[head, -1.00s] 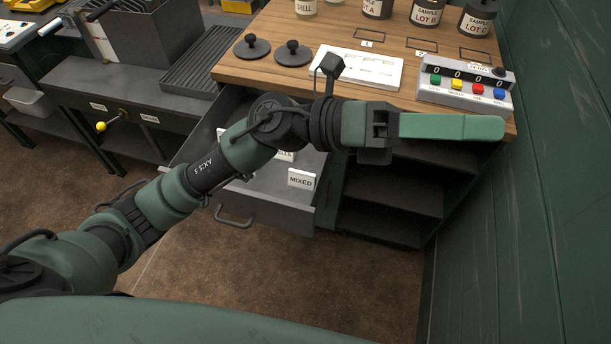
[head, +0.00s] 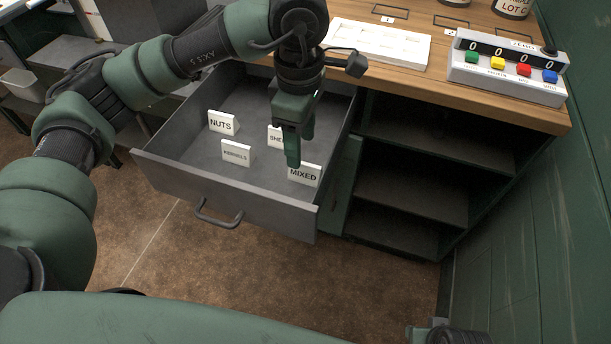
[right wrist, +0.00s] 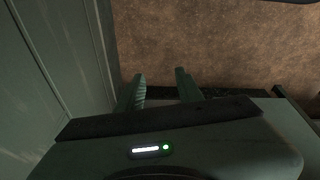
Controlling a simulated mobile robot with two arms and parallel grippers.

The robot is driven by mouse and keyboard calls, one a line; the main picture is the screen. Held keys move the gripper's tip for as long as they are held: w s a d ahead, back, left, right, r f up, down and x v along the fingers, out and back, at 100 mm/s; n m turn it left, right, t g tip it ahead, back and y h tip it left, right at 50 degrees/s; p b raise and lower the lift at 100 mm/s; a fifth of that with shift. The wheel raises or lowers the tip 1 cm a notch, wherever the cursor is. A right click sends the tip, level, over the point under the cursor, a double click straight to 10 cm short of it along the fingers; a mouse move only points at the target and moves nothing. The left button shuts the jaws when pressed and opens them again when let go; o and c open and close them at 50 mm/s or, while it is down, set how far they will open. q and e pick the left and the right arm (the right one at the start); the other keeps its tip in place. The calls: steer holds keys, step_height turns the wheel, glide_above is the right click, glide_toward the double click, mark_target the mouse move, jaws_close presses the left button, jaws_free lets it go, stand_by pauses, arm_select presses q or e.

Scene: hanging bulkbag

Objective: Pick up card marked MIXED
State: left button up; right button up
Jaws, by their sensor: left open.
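The white card marked MIXED (head: 305,175) stands upright in the open grey drawer (head: 228,194), near its front right corner. My left gripper (head: 298,152) points down into the drawer, just behind and above this card. Its fingers are apart and nothing shows between them. One fingertip overlaps the card's upper left edge in the picture; I cannot tell whether it touches. My right gripper (right wrist: 161,82) shows in the right wrist view, with its two fingers apart and empty over the brown floor.
Cards marked NUTS (head: 222,123), KERNELS (head: 238,153) and a partly hidden one (head: 275,137) stand in the drawer. The wooden counter (head: 440,82) behind holds a white tray (head: 376,44) and a counter box with coloured buttons (head: 507,68). A green wall rises at the right.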

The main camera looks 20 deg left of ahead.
mark_target(305, 163)
arm_select(q)
steer(key=f, duration=0.7)
steer(key=shift+w+d+f+b, duration=0.1)
steer(key=shift+d+f+b, duration=0.1)
steer(key=shift+d+b, duration=0.2)
arm_select(e)
steer(key=v, duration=0.3)
steer(key=shift+w+r, duration=0.25)
steer(key=shift+w, duration=0.05)
arm_select(q)
jaws_close()
